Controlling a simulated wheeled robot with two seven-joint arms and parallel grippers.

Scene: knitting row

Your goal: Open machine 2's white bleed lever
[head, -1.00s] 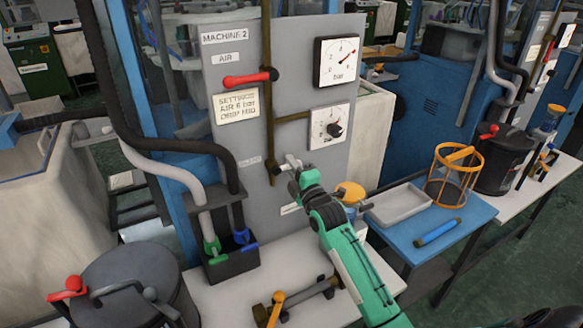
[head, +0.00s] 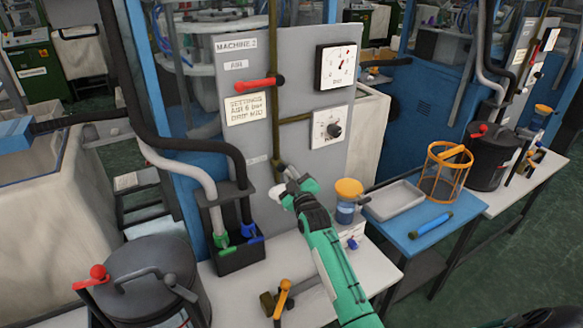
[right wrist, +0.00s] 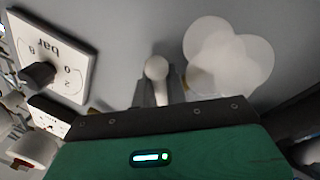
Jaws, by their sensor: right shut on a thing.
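Machine 2's grey panel (head: 300,105) faces me, with a brown vertical pipe (head: 276,120) running down it. My right gripper (head: 289,176) is at the pipe's lower end, shut on the white bleed lever. In the right wrist view, the lever's white round end (right wrist: 156,68) shows between the two fingers (right wrist: 158,90). In the head view, the gripper mostly hides the lever, so its angle is hard to tell. Pale overlapping round shapes (right wrist: 228,55) sit beside the fingers, possibly a puff of air. My left gripper is not in view.
A red lever (head: 252,83) is higher on the panel, left of the bar gauge (head: 337,66) and a dial (head: 330,127). A black holder (head: 238,255) with hoses stands left of my arm, and an orange-topped jar (head: 347,198) stands close on its right.

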